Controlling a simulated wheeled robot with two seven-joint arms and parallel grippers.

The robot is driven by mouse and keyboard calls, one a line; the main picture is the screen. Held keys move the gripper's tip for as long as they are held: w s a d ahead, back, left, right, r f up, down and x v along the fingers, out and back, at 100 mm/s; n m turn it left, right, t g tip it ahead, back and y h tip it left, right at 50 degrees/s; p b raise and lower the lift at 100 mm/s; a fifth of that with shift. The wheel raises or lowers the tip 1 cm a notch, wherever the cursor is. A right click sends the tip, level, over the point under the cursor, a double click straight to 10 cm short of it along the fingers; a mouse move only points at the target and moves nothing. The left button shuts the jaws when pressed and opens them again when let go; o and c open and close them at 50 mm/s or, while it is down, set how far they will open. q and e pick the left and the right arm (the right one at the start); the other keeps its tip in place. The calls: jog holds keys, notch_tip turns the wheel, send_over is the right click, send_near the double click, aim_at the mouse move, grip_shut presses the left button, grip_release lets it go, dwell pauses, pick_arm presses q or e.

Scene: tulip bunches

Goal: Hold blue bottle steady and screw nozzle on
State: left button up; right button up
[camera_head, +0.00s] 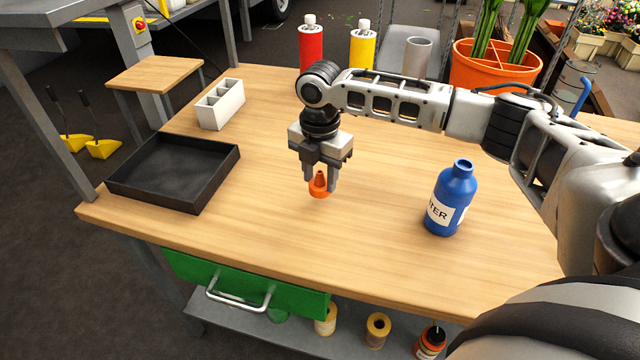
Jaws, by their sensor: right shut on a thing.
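The blue bottle (456,190) stands upright on the right part of the wooden table, with a white label and a bare, open-looking neck. The orange nozzle (319,186) is a small cone with a wider base. My right gripper (320,180) points down near the middle of the table and is shut on the nozzle, to the left of the bottle and apart from it. I cannot tell whether the nozzle's base touches the tabletop. My left gripper is not in view.
A black tray (118,186) lies at the table's left, with a white divided holder (202,119) behind it. A red bottle (311,48), a yellow bottle (362,52), a grey cylinder (417,58) and an orange planter (468,72) stand at the back. The table between nozzle and blue bottle is clear.

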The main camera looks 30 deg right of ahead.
jog(key=s+a+r, duration=0.1)
jog(key=s+r, duration=0.8)
jog(key=s, duration=0.5)
jog(key=shift+a+r+p, duration=0.2)
jog(key=shift+r+p, duration=0.15)
jog(key=shift+r, duration=0.05)
jog(key=w+a+f+m, duration=0.1)
jog(key=a+m, duration=0.3)
jog(key=m, duration=0.7)
jog(key=w+a+f+m, duration=0.1)
jog(key=w+a+m, duration=0.2)
jog(key=m, duration=0.8)
jog(key=shift+w+a+f+m, duration=0.3)
jog(key=shift+a+f, duration=0.1)
jog(key=shift+a, duration=0.85)
